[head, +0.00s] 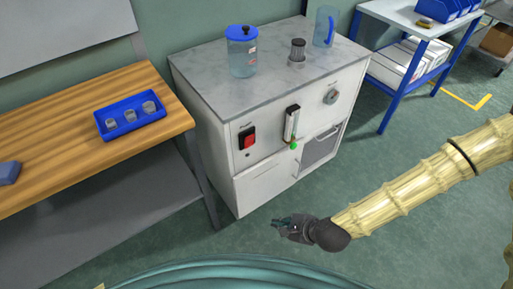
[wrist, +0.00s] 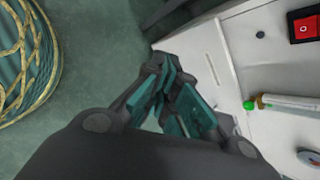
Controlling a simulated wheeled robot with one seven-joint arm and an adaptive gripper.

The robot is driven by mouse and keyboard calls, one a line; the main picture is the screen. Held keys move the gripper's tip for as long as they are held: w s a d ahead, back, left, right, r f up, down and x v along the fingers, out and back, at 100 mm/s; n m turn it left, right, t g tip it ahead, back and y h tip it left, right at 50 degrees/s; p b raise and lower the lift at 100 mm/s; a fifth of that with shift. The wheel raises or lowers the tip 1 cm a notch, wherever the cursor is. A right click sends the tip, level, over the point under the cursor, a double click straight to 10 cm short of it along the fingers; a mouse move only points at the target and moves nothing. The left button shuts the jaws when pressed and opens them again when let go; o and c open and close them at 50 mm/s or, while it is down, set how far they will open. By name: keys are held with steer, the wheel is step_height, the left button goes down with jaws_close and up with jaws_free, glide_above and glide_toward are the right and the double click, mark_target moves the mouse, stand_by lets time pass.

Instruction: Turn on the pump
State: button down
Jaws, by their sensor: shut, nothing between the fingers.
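The pump appears to be the white cabinet (head: 262,188) with a grey top, in the middle of the head view. A red rocker switch (head: 248,139) on a black plate is on the left of its front panel. The switch also shows at the top right of the wrist view (wrist: 304,26), with a white "O" mark. My gripper (head: 281,223) is low in front of the cabinet, below the switch and apart from it. In the wrist view its teal fingertips (wrist: 172,92) are close together and hold nothing.
A flow tube (head: 291,124) with a green knob (head: 294,146) and a gauge (head: 332,97) are on the front panel. A blue-lidded jar (head: 242,52) and a jug (head: 325,27) stand on top. A wooden bench (head: 60,135) is at left.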

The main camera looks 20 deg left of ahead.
steer(key=w+a+r+m+t+y+b, duration=0.1)
steer(key=w+a+r+m+t, duration=0.3)
steer(key=w+r+m, duration=0.5)
steer(key=w+r+y, duration=0.1)
steer(key=w+r, duration=0.3)
steer(key=shift+w+a, duration=0.35)
steer(key=shift+a, duration=0.05)
steer(key=shift+f, duration=0.1)
steer(key=p, duration=0.2)
glide_toward(250, 142)
step_height(250, 142, down, 3)
steer(key=w+a, duration=0.1)
steer(key=a, duration=0.1)
steer(key=shift+w+a+r, duration=0.2)
steer(key=shift+w+a, duration=0.35)
steer(key=shift+w, duration=0.2)
steer(key=shift+r, duration=0.1)
